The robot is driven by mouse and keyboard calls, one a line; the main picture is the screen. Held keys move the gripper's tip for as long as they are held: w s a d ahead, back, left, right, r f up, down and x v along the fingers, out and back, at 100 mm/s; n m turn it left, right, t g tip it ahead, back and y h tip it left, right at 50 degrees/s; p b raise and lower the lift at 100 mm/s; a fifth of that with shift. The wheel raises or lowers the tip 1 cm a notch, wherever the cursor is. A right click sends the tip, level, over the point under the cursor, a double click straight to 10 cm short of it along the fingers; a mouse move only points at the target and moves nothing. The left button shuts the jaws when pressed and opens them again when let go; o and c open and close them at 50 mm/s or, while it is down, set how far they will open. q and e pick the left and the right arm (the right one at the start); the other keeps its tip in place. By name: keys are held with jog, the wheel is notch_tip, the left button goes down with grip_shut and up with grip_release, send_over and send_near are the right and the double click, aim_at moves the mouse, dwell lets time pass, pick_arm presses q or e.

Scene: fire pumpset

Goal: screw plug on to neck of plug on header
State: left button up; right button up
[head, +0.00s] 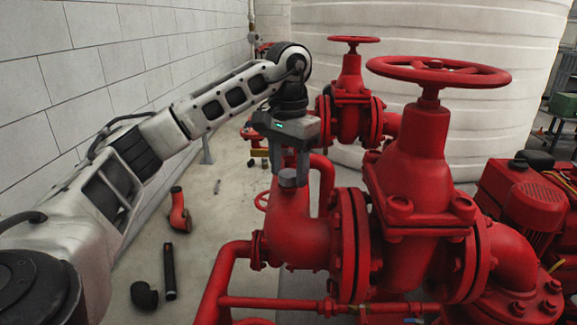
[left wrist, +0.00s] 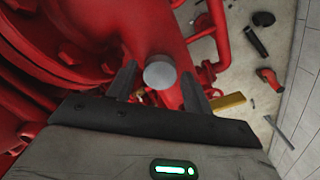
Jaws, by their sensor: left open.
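The plug (head: 287,178) is a small grey round cap sitting at the top of the neck on the red header (head: 292,225). In the left wrist view the plug (left wrist: 160,73) shows as a flat grey disc. My left gripper (head: 289,168) points down over it, open, with one finger on each side of the plug. In the left wrist view there is a visible gap between the plug and the fingers (left wrist: 158,78). The thread between plug and neck is hidden. My right gripper is in neither view.
A large red gate valve with a handwheel (head: 438,70) stands right of the header, and a second valve (head: 352,85) stands behind. A red pipe elbow (head: 179,210), a black elbow (head: 144,295) and a black pipe (head: 169,272) lie on the floor. A block wall (head: 60,90) is at left.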

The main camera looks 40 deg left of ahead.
pick_arm(q)
jog(key=n, duration=2.1)
jog(key=shift+n, duration=0.3)
jog(key=c, duration=1)
jog(key=m, duration=0.4)
jog(key=shift+m, duration=0.3)
jog(key=shift+c, duration=0.2)
jog(key=m, duration=0.4)
jog(key=shift+m, duration=0.3)
